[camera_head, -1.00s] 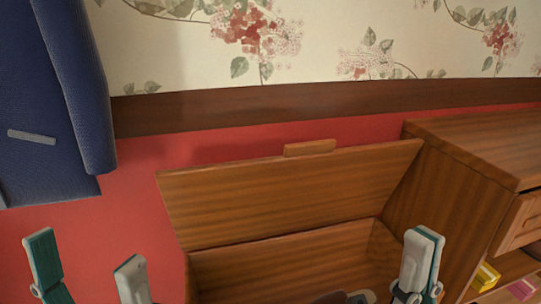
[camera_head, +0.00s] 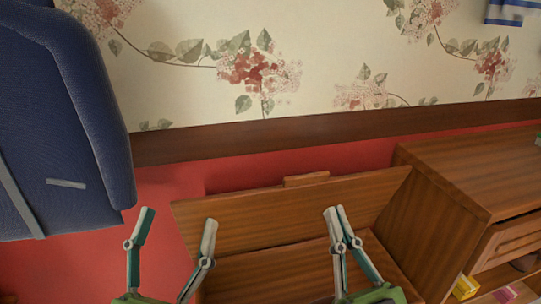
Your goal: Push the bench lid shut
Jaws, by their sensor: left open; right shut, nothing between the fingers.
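The wooden bench lid (camera_head: 275,219) stands raised and tilted up at the back of the bench, with a small wooden handle block (camera_head: 306,179) on its top edge. Below it the open bench box (camera_head: 290,276) shows its inner back wall. I cannot tell whether either touches the lid.
A wooden cabinet (camera_head: 470,170) with a drawer and open shelf stands close at the bench's right. A yellow item (camera_head: 464,287) sits on its shelf. A blue padded seat (camera_head: 60,130) is at the left. The floral wall is behind.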

